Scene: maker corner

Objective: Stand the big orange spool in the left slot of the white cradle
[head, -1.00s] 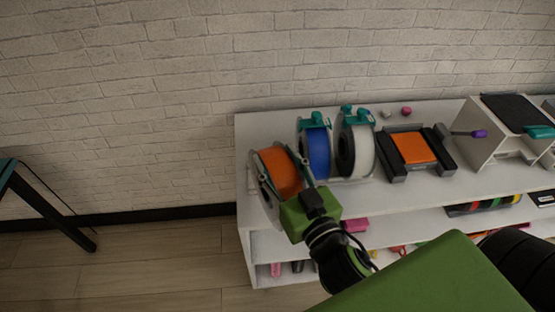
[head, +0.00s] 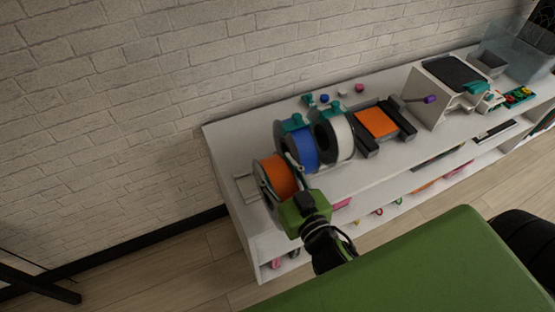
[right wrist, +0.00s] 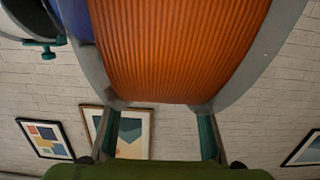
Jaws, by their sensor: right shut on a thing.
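The big orange spool (head: 278,176), with clear grey flanges, is held by my right gripper (head: 292,168) at the left end of the shelf top. The gripper's two fingers are shut on the flange rims, and the spool fills the top of the right wrist view (right wrist: 180,50). The white cradle (head: 244,187) shows partly as a pale frame left of the spool. The spool hides much of it, and I cannot tell whether the spool touches it. A blue spool (head: 302,150) and a white spool (head: 341,137) stand just right of the orange one. My left gripper is out of view.
The white shelf unit (head: 222,140) runs along a brick wall. Right of the spools are a black stand with an orange plate (head: 376,123) and a white machine (head: 440,95). Small teal, blue and pink pieces lie behind. The shelf's far left corner is clear.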

